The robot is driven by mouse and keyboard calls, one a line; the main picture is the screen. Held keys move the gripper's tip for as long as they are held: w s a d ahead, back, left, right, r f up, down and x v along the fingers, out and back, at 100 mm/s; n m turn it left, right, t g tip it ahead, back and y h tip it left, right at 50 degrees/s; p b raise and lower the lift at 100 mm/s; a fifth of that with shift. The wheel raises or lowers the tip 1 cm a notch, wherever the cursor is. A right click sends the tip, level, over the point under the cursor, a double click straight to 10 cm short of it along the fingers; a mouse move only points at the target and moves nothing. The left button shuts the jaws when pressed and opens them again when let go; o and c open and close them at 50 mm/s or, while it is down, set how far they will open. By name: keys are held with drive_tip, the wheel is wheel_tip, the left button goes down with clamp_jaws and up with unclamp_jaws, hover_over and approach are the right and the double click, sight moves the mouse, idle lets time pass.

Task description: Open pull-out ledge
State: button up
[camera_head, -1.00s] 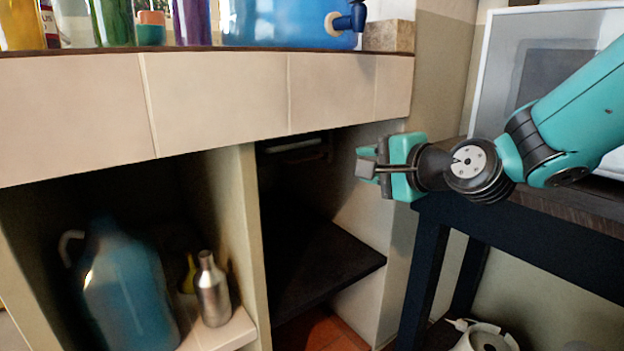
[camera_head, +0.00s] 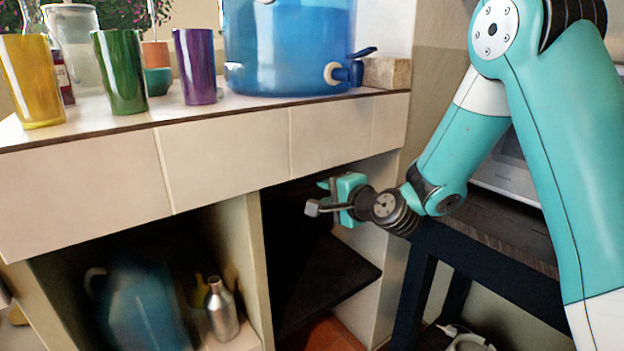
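A black flat ledge (camera_head: 335,277) sits inside the open compartment right of the divider, under the tiled counter. Its front edge faces me, and its back is lost in shadow. My gripper (camera_head: 317,196) is in front of the upper part of this compartment, above the ledge and apart from it. Its two fingertips point left and look spread, with nothing between them. Whether a handle lies in the dark behind the gripper cannot be told.
The counter (camera_head: 225,160) overhangs close above my gripper. It bears yellow, green and purple cups and a blue dispenser (camera_head: 290,50). A divider (camera_head: 252,265) stands left of the ledge. A blue jug (camera_head: 145,305) and metal bottle (camera_head: 221,310) stand beyond it. A dark table (camera_head: 480,255) stands right.

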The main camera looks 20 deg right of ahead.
sight(313, 188)
drive_tip(key=x, duration=0.6)
drive_tip(key=shift+w+a, duration=0.1)
drive_tip(key=shift+w, duration=0.1)
drive_tip(key=shift+c, duration=0.5)
clamp_jaws()
